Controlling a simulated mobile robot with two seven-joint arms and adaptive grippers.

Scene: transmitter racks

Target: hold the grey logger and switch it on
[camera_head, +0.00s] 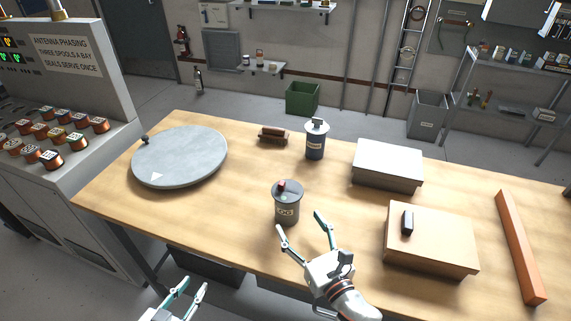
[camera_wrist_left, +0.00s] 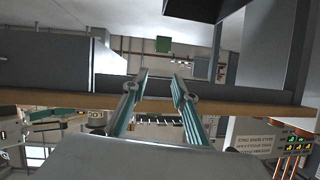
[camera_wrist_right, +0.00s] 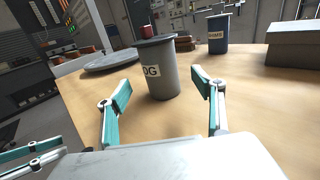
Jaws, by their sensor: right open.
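The grey logger (camera_head: 287,206) is an upright dark grey cylinder with a flat lid, a red knob or switch (camera_head: 282,186) on top and a pale label. In the right wrist view the logger (camera_wrist_right: 160,75) is between and beyond the fingers. My right gripper (camera_head: 301,222) is open and empty, just short of the logger, and no contact shows. My left gripper (camera_head: 190,286) is open and empty, low in front of the table; its fingers (camera_wrist_left: 160,80) show apart in the left wrist view.
A blue canister (camera_head: 315,145) stands behind the logger. A round grey turntable (camera_head: 180,158) lies to the left. A grey box (camera_head: 388,166), a tan box (camera_head: 430,242) with a black handle and an orange bar (camera_head: 520,245) lie right. A brown object (camera_head: 273,135) lies at the back.

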